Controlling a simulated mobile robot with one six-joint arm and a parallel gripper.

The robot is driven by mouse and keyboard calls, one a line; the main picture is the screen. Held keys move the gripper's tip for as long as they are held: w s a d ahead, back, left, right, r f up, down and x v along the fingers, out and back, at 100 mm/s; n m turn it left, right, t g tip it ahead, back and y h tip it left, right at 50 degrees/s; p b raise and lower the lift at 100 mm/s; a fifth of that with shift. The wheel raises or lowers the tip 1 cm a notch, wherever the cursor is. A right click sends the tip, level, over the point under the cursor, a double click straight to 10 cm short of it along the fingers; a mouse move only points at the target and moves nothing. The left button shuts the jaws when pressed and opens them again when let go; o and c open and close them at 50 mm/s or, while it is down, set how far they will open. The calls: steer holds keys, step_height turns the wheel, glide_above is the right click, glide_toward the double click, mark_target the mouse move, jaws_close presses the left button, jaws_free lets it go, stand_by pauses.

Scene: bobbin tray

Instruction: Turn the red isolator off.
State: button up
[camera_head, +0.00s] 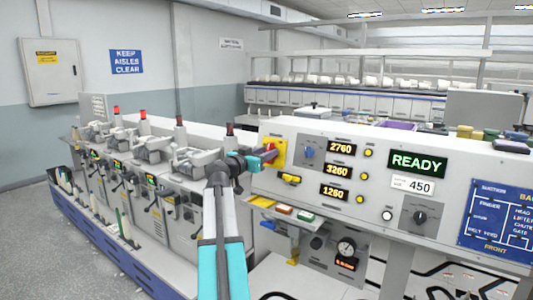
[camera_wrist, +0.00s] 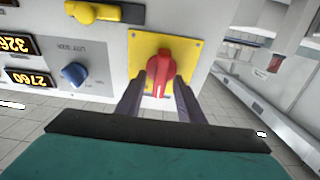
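The red isolator is a red rotary knob (camera_wrist: 160,68) on a yellow square plate (camera_wrist: 190,48). In the wrist view its narrow handle end points toward the bottom of the picture, toward my gripper. The two dark fingers of my gripper (camera_wrist: 161,80) stand apart, one on each side of the knob. Panel shows between the fingers and the handle's narrow end; whether the tips touch the knob I cannot tell. In the head view my gripper (camera_head: 264,158) is at the yellow plate (camera_head: 280,152) on the panel's left end and partly hides the red knob (camera_head: 269,146).
A blue knob (camera_head: 308,152) and lit readouts (camera_head: 340,171) are beside the plate. A yellow part (camera_head: 289,179) sticks out below it, and small coloured trays (camera_head: 284,210) are lower down. A row of winding heads (camera_head: 180,155) stands at left. A green READY display (camera_head: 417,162) is lit.

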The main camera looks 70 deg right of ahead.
steer(key=shift+c, duration=0.4)
jaws_close()
steer(key=shift+n, duration=0.6)
steer(key=shift+w+f+n+t+y+p, duration=0.1)
steer(key=shift+n+t+y+p, duration=0.45)
steer(key=shift+n+p, duration=2.1)
steer(key=shift+s+r+n+t+y+p, duration=0.15)
steer(key=shift+n+t+p, duration=1.15)
steer(key=shift+n, duration=2.4)
steer(key=shift+w+f+n+t+y+p, duration=0.15)
steer(key=shift+n+t+y+p, duration=0.3)
steer(key=shift+n+p, duration=2.3)
steer(key=shift+f+n+b, duration=0.1)
steer(key=shift+n+b, duration=0.25)
steer(key=shift+n, duration=0.15)
